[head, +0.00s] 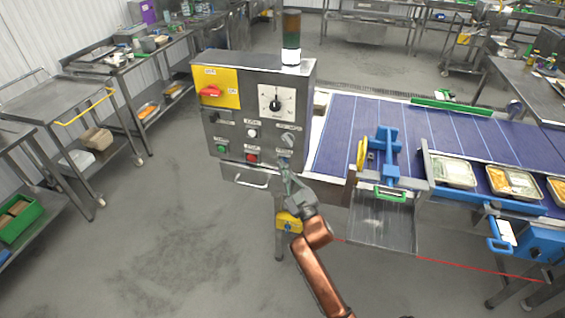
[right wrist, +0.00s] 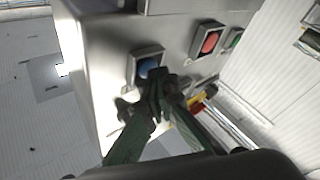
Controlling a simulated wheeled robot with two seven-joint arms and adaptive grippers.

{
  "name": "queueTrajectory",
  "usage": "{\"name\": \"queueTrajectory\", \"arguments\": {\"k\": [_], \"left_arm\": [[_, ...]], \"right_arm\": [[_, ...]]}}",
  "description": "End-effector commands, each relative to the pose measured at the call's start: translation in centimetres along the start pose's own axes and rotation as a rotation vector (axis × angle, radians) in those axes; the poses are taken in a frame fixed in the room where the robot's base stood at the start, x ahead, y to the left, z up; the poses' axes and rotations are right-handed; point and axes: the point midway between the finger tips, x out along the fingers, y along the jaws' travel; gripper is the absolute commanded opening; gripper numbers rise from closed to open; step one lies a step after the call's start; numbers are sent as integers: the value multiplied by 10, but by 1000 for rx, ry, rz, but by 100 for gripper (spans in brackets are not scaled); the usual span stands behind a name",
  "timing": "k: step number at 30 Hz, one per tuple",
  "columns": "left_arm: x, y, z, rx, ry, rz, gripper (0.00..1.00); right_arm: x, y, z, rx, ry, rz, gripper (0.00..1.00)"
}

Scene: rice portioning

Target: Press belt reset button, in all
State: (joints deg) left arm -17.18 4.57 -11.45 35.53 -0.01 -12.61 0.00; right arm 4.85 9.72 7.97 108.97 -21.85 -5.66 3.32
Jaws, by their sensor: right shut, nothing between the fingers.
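The grey control box (head: 265,110) stands at the left end of the blue conveyor belt (head: 345,125). I cannot read which one is labelled belt reset. My right gripper (head: 285,160) is shut and empty, with its fingertips (right wrist: 162,84) right at the lower edge of the blue button. I cannot tell whether they touch it. My left gripper is not in view.
A yellow panel with a red switch (head: 210,91), a black dial (head: 275,104) and a signal tower (head: 291,40) belong to the box. A handle bar (head: 245,180) juts out below it. Food trays (head: 455,172) sit at the belt's right. Open floor lies left.

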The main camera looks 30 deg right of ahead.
Motion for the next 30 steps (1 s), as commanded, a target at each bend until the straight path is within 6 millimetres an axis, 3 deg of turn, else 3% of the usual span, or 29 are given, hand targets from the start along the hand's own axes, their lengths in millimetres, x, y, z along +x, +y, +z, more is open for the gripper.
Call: {"name": "queueTrajectory", "arguments": {"k": [19,30], "left_arm": [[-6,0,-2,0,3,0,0],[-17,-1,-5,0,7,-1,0]], "right_arm": [[-12,-9,-8,1,-1,0,0],[-35,-25,-26,2,-1,0,0]]}}
